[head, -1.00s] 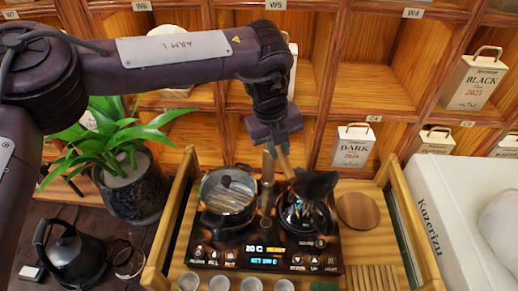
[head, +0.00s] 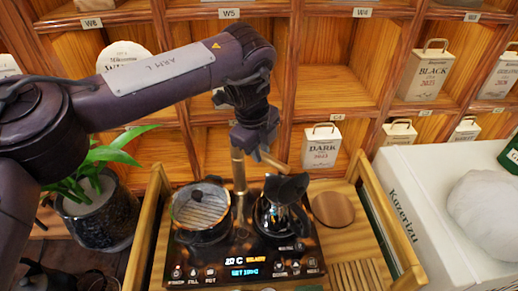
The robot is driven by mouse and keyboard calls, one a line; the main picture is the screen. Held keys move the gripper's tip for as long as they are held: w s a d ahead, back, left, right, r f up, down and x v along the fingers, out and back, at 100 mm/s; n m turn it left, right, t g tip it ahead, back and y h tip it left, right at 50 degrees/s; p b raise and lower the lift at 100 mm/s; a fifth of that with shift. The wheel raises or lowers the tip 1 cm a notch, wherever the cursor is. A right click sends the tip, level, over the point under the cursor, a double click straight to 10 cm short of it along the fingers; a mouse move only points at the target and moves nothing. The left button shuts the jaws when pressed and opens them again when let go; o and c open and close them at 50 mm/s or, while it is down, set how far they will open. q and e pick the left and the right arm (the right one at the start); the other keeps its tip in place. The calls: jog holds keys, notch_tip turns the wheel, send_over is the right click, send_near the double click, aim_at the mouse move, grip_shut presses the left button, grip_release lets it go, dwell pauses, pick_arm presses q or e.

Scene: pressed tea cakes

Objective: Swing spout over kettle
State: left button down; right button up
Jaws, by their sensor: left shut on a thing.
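A brass post (head: 239,172) rises at the back of the black brewing unit, between a lidded pot and the kettle. The spout (head: 272,160) is a brown tube near the top of the post, slanting down to the right toward the kettle. My left gripper (head: 260,146) is shut on the spout, and its fingers hide part of it. The dark kettle (head: 279,214) stands on the unit's right side, with a black top at its upper edge. The spout's tip ends just behind and above that top; whether it lies directly over the kettle I cannot tell. My right gripper is out of view.
The pot (head: 202,212) with a glass lid stands left of the post. A round wooden disc (head: 332,209) lies right of the kettle. The wooden tray's raised rails (head: 388,217) flank the unit. A plant (head: 98,195) stands left; a white box (head: 432,210) right.

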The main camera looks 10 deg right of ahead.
pick_arm(q)
jog(key=c, duration=1.3)
grip_release()
notch_tip(320, 180, up, 8)
jog(key=a+b, duration=0.1)
jog(key=shift+s+f, duration=0.15)
jog(key=shift+s, duration=0.3)
jog(key=shift+a, duration=0.1)
